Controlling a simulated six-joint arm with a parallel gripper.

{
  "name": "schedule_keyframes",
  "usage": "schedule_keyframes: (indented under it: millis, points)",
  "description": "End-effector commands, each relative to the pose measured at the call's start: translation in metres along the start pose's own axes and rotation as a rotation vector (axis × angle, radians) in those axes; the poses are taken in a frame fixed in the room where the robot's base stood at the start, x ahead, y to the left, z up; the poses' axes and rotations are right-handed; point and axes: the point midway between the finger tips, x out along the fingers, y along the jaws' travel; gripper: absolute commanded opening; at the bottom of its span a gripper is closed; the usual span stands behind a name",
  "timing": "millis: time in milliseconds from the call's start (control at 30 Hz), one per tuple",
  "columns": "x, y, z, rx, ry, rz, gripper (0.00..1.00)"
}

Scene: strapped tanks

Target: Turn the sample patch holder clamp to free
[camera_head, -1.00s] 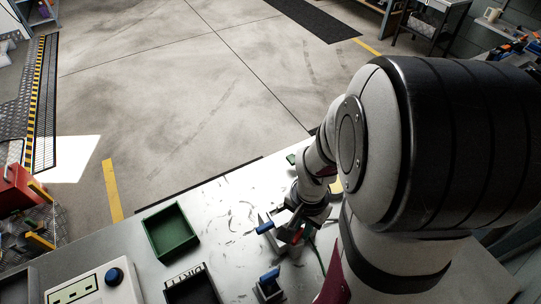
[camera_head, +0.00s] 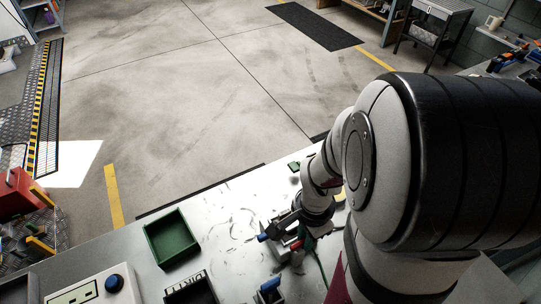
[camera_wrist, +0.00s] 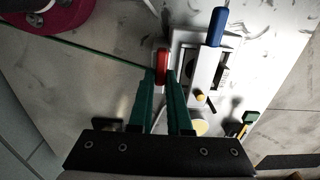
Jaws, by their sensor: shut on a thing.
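My gripper (camera_wrist: 164,78) is shut on a red handle (camera_wrist: 162,57) in the wrist view, its green fingers on either side. The handle sits at the left side of a pale holder (camera_wrist: 178,38) with a dark recess. A blue-ended metal bar (camera_wrist: 217,27) lies across the holder's right part. A small yellow knob (camera_wrist: 200,97) shows below. In the head view the red handle (camera_head: 296,245) and blue end (camera_head: 263,238) appear beside my gripper, which partly covers the holder. I cannot tell which clamp position is set.
On the bench, a green tray (camera_head: 172,238) stands left of the holder, with a dark labelled tray (camera_head: 190,291) nearer. Another blue-handled fixture (camera_head: 270,287) is close to the front. A white box with a blue button (camera_head: 114,283) is at lower left. A thin green line crosses the wrist view.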

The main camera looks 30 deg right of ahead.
Motion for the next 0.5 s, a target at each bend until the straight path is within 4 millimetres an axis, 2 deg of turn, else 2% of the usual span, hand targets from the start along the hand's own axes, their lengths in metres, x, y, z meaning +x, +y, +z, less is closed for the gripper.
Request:
schedule_keyframes:
  millis: [233, 267, 400, 433, 500]
  points:
    - [-0.0003, 0.0, -0.0003, 0.002, 0.0, 0.0, 0.0]
    - [-0.0003, 0.0, -0.0003, 0.002, 0.0, 0.0, 0.18]
    - [-0.0002, 0.0, -0.0002, 0.001, 0.0, 0.0, 0.43]
    - [-0.0001, 0.0, -0.0002, 0.001, 0.0, 0.0, 0.46]
    - [-0.0001, 0.0, -0.0002, 0.001, 0.0, 0.0, 0.46]
